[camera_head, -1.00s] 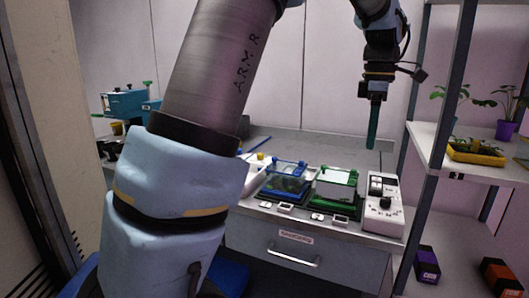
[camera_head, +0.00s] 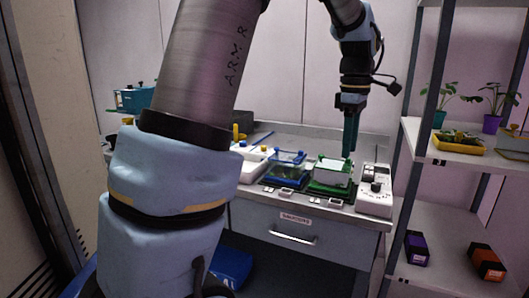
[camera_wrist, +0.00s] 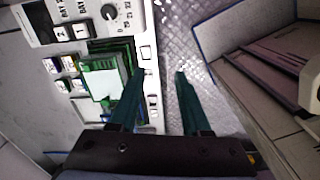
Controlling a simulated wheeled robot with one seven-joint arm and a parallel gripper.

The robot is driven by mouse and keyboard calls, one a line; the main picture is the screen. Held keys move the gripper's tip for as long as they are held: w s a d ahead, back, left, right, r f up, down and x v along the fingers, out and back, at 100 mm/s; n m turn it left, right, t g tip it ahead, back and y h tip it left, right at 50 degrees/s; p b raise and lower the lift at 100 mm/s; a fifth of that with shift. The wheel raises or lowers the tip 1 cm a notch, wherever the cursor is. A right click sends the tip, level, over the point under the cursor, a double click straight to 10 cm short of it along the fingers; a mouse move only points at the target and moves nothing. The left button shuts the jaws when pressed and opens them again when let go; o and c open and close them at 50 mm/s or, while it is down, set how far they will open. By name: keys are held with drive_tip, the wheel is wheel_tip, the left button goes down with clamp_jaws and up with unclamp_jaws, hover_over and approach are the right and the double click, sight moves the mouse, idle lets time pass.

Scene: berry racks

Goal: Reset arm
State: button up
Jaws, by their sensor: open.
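My gripper (camera_head: 351,148) hangs from my arm above the back right of the bench, with its green fingers pointing down. In the wrist view my gripper (camera_wrist: 165,75) shows two green fingers spread apart with nothing between them. It is open and empty. In the head view its fingertips appear near the green-framed box (camera_head: 332,172); whether they touch it I cannot tell. In the wrist view the green-framed box (camera_wrist: 100,85) lies left of the fingers. My large arm link fills the left middle of the head view and hides part of the bench.
A blue-framed box (camera_head: 288,170) stands left of the green one. A white control unit (camera_head: 375,188) with a knob stands to the right. A shelf rack (camera_head: 415,150) with potted plants and dark boxes stands at the right. The bench (camera_head: 270,218) has a drawer in front.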

drive_tip(key=s+a+f+m, duration=0.3)
drive_tip(key=a+f+m, duration=0.1)
drive_tip(key=a, duration=0.5)
drive_tip(key=s+a+f+m+t, duration=0.1)
drive_tip(key=s+a+f+m, duration=0.2)
drive_tip(key=a, duration=0.6)
drive_tip(key=s+a+f+m, duration=0.3)
drive_tip(key=a+f+m, duration=0.2)
drive_tip(key=a+f, duration=0.2)
drive_tip(key=shift+a+f, duration=0.2)
drive_tip(key=shift+a, duration=0.8)
drive_tip(key=shift+s, duration=0.1)
